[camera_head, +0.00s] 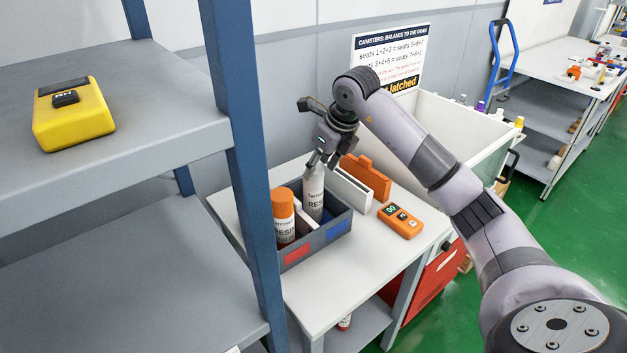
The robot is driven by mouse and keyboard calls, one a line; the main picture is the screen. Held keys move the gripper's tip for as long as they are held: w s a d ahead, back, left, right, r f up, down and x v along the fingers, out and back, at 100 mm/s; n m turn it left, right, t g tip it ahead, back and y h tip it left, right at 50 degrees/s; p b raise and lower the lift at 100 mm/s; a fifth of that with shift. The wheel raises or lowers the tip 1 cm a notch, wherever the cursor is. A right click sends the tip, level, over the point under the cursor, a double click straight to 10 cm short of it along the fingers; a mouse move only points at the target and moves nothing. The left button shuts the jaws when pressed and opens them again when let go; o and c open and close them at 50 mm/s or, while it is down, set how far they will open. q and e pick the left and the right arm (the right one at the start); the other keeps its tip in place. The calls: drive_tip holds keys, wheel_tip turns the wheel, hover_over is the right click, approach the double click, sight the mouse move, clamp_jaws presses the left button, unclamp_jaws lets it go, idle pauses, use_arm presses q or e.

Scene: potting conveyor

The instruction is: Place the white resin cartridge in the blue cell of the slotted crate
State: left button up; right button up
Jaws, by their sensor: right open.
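A dark grey slotted crate (316,247) stands on the white table. Its front has a red label on the left and a blue label (337,230) on the right. The white resin cartridge (313,198) stands upright in the right part of the crate, on the blue-labelled side. Its lower end is hidden by the crate wall. An orange-capped cartridge (283,215) stands in the left part, by the red label. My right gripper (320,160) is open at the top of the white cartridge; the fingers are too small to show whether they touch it. My left gripper is out of view.
An orange handheld device (400,220) lies right of the crate. White and orange upright pieces (367,177) stand behind it. A blue shelf post (240,150) rises close on the left. The table front (335,290) is clear.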

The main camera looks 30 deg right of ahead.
drive_tip(key=shift+v, duration=1.35)
drive_tip(key=shift+w, duration=0.1)
